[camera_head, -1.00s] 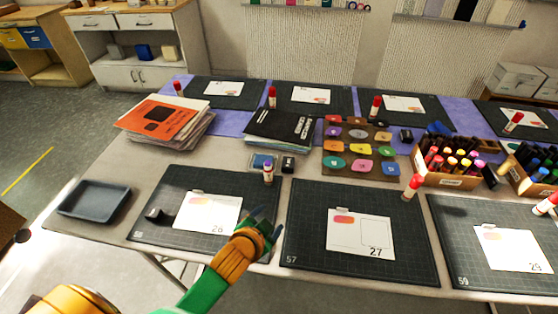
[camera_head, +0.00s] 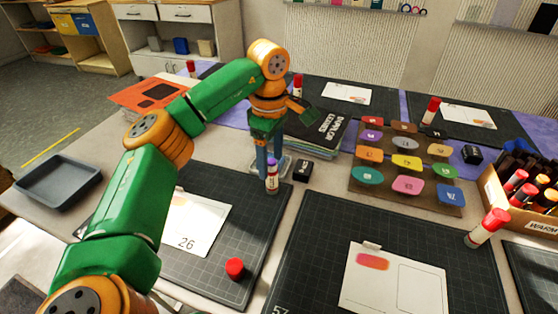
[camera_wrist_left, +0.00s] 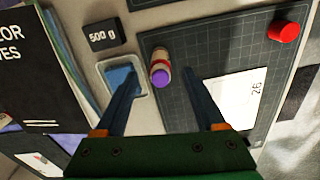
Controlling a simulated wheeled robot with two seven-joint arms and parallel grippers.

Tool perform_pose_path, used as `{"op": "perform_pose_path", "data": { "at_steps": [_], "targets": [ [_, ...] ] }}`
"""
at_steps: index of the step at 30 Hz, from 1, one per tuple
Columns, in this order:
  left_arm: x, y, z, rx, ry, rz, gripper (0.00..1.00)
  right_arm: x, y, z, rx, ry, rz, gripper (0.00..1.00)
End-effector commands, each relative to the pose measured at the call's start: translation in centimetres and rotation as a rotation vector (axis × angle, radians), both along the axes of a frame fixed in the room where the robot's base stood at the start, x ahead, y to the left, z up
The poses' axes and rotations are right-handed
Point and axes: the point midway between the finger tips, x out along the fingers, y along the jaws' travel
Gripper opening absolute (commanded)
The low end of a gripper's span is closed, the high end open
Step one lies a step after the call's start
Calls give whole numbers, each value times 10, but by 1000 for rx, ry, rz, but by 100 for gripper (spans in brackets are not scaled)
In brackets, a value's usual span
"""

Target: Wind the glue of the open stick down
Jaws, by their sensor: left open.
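The open glue stick (camera_head: 271,181) stands upright near the far right corner of mat 26, its purple glue showing at the top. In the left wrist view the stick (camera_wrist_left: 160,72) lies between the lines of the two fingers, with space on both sides. My left gripper (camera_head: 267,165) is open, pointing down close behind the stick; I cannot tell whether it touches. It also shows in the left wrist view (camera_wrist_left: 161,82). A red cap (camera_head: 235,268) lies on the near part of the mat (camera_head: 215,275), and also shows in the left wrist view (camera_wrist_left: 283,31). My right gripper is out of view.
A small black block (camera_head: 302,171) marked 500 g and a shallow tray with a blue pad (camera_wrist_left: 123,78) are close to the stick. Black booklets (camera_head: 315,130) lie behind. A capped glue stick (camera_head: 488,228) stands at right. A grey tray (camera_head: 58,180) is at left.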

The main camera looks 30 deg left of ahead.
Motion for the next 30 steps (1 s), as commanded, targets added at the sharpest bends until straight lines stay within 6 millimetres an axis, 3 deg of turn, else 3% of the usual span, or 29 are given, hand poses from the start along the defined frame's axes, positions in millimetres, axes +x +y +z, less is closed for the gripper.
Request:
{"op": "perform_pose_path", "data": {
  "at_steps": [10, 20, 28, 30],
  "targets": [
    [-1, 0, -59, 0, 4, -1, 72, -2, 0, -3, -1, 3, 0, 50],
    [0, -1, -68, -2, 1, -2, 72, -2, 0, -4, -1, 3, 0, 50],
    [0, -1, -67, -2, 1, -2, 1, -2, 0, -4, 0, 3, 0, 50],
    [0, -1, -67, -2, 1, -2, 0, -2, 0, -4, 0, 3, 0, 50]
  ]
}}
